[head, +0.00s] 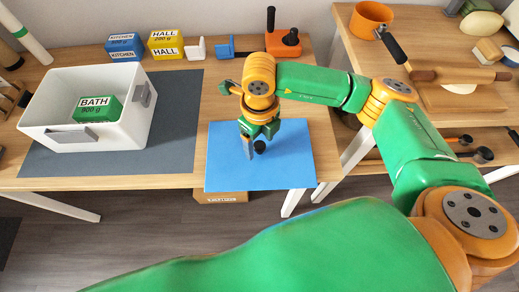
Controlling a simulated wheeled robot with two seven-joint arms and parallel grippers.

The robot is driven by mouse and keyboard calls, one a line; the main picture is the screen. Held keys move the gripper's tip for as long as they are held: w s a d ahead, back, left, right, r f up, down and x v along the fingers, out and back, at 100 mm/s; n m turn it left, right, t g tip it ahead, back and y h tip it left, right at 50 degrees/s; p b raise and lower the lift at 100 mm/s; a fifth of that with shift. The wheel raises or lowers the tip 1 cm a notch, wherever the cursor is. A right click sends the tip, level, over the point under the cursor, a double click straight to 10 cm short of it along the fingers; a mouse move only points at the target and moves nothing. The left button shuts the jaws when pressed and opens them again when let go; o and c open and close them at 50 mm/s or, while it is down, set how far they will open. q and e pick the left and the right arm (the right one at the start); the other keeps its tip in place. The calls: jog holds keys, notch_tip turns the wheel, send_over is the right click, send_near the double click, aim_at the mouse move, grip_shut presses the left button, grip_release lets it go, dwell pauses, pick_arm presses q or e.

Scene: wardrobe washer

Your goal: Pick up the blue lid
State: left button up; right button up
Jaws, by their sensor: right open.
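The blue lid (289,168) is a flat blue rectangle lying on the front right part of the wooden table, near its front edge. A small dark round knob (260,147) shows near its middle. My right gripper (254,149) points down over the lid, open, with its fingertips right at the knob. One grey finger shows left of the knob; the other is hard to make out. Whether a finger touches the knob I cannot tell. My left gripper is not in view.
A white box (62,109) with grey handles holds a green BATH pack (97,108) on a dark grey mat (180,151). Blue and yellow packs (166,44), bookends and an orange-black object (283,43) line the back. A shelf with kitchenware (455,75) stands right.

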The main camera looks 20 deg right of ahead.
grip_shut()
dwell(1.3)
